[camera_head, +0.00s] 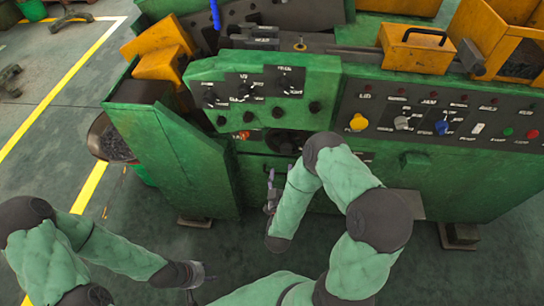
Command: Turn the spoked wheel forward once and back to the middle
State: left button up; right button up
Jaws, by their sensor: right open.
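A dark round part (283,139), likely the spoked wheel, sits low on the green machine's front under the small control panel. My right arm partly covers it, and I cannot make out its spokes. My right gripper (272,178) is open, with its fingers pointing up towards the machine, a little below and left of the dark round part. It appears empty and apart from it. My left gripper (204,274) is low in the picture over the floor, away from the machine. It is too small to tell whether it is open or shut.
The green machine carries a small panel of dark knobs (252,88) and a wider panel (440,115) with coloured knobs and buttons. Yellow boxes (415,48) stand on top. A bowl of dark pieces (112,140) is at the left.

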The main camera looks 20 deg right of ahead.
aim_at(286, 152)
jog(key=b+x, duration=0.2)
jog(key=x, duration=0.9)
jog(key=shift+r, duration=0.1)
